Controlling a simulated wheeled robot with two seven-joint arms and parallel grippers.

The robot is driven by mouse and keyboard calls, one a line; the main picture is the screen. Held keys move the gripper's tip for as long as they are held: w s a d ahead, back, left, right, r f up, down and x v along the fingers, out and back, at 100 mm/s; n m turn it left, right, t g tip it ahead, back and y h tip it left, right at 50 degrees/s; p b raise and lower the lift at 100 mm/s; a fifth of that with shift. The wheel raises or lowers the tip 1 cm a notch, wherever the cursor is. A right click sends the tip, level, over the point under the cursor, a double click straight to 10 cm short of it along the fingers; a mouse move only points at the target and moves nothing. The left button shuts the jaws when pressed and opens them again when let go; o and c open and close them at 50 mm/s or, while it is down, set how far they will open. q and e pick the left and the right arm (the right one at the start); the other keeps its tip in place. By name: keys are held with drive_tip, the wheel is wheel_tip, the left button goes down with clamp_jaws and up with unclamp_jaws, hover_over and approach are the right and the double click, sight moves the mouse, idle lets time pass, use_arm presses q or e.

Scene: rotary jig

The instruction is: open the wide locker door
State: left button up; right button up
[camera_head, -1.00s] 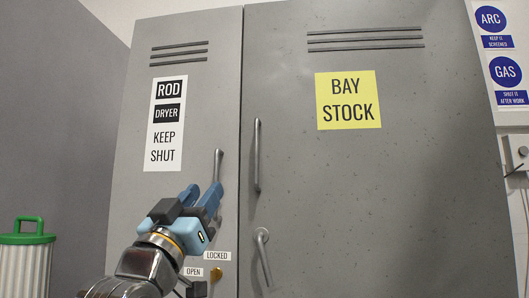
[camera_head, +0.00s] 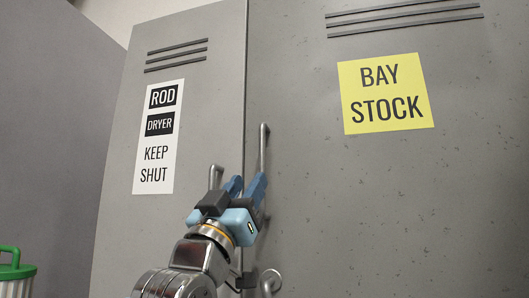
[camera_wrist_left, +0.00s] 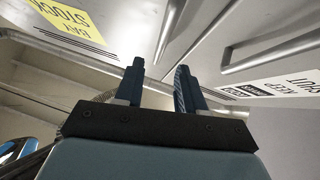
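The wide locker door (camera_head: 400,190) is grey, with a yellow BAY STOCK sign (camera_head: 386,94), and looks shut. Its upright bar handle (camera_head: 263,148) is near its left edge; the lower part is hidden behind my left gripper. My left gripper (camera_head: 248,187) is at this handle, its fingers pointing up towards it. A curled lever (camera_head: 270,281) sits below, partly cut off. My right gripper is not in view.
The narrow door (camera_head: 215,120) with a white ROD DRYER KEEP SHUT sign (camera_head: 159,137) stands to the left. Its handle (camera_head: 215,176) is close to my left gripper. A green-lidded bin (camera_head: 16,266) is at the lower left.

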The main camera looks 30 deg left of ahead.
sight(260, 162)
use_arm(q)
drive_tip(key=p+x, duration=0.4)
drive_tip(key=x, duration=0.5)
drive_tip(key=shift+p, duration=0.3)
drive_tip(key=shift+c, duration=0.3)
clamp_jaws()
